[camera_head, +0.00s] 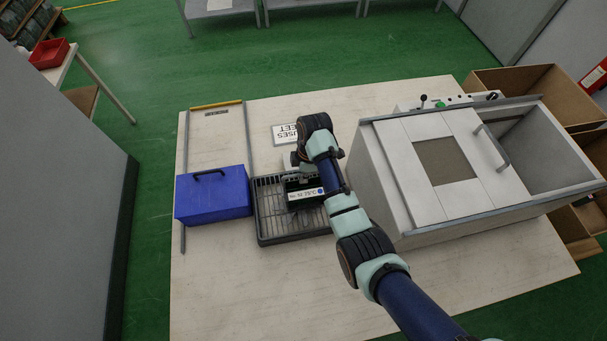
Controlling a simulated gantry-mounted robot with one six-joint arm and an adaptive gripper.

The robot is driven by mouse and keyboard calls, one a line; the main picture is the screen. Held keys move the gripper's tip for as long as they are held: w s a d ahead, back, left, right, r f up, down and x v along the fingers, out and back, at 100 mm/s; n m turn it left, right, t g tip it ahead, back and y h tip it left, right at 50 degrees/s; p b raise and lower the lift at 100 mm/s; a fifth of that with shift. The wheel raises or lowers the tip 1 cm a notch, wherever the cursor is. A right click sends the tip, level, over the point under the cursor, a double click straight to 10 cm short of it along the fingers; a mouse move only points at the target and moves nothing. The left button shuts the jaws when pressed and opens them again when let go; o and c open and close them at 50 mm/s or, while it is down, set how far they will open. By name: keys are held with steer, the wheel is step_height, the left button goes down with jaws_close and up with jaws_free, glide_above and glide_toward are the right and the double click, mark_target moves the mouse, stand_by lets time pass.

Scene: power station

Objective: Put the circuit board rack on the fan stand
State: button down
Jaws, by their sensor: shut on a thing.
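The circuit board rack appears to be the small dark box with a white label (306,194) on its front face. The dark slatted tray, which I take for the fan stand (267,222), lies on the table beneath it. My gripper (299,169) is at the top of the rack and shut on it, partly hidden by my wrist and arm. The rack is over the right part of the fan stand. From this angle I cannot tell whether it rests on the slats or hangs just above them. My arm hides the stand's right side.
A blue box with a black handle (212,196) stands close to the left of the fan stand. A large grey-white cabinet (386,190) is to the right. A white sign (284,133) lies behind the stand. The table's front (260,290) is clear.

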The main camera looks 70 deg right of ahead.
steer(key=c, duration=1.2)
jaws_free()
steer(key=shift+c, duration=0.2)
step_height(320, 180, up, 12)
steer(key=s+p, duration=0.1)
steer(key=p, duration=0.3)
steer(key=shift+d, duration=0.4)
steer(key=shift+s, duration=0.1)
